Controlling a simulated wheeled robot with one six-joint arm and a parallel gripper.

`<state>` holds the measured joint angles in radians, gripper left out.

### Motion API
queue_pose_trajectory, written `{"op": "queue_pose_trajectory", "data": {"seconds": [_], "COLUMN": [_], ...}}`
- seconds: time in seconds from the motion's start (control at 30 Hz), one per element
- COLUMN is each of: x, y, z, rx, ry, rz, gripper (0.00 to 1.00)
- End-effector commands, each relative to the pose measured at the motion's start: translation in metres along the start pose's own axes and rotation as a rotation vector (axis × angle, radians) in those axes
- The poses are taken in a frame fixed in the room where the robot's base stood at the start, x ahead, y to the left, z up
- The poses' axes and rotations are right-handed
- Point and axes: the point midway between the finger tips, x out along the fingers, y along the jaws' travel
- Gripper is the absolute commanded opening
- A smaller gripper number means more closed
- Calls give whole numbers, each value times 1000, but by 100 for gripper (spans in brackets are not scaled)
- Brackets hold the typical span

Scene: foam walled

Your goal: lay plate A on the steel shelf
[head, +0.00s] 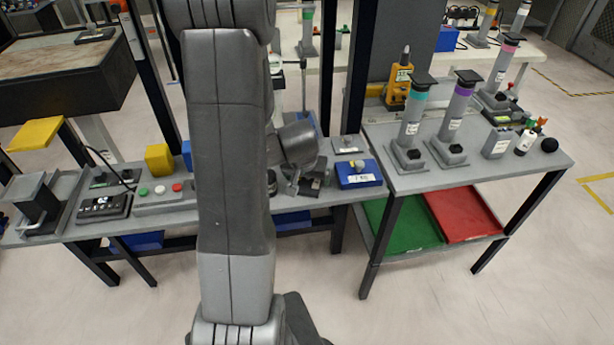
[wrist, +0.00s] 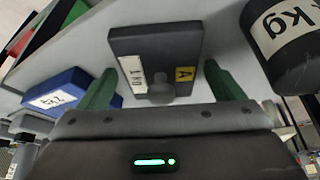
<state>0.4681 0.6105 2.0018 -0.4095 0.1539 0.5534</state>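Plate A (wrist: 135,45) is a dark grey square plate with a yellow "A" label, a white label and a small knob. It lies on a light grey surface in the wrist view. In the head view a dark item by my gripper (head: 300,188) is mostly hidden by the arm, and I cannot tell it is the plate. My gripper (wrist: 163,90) is open, its green fingers apart on either side of the plate's knob end. I see nothing held. No surface is marked as the steel shelf; a grey lower shelf (head: 484,243) shows under the right bench.
A blue labelled block (head: 358,174) stands close by, also in the wrist view (wrist: 58,92). A dark kg weight (wrist: 290,50) is near the right finger. A grey plate (head: 349,144) lies behind the block. Green (head: 402,222) and red (head: 462,214) trays occupy the lower shelf.

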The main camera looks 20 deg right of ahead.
Motion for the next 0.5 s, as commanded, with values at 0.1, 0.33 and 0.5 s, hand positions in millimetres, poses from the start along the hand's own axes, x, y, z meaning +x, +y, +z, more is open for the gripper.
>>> {"op": "queue_pose_trajectory", "data": {"seconds": [0.1,0.33,0.5], "x": [0,-2,-19], "y": [0,0,0], "z": [0,-1,-3], "rx": [0,0,2], "ry": [0,0,2], "rz": [0,0,0], "gripper": [94,94,94]}}
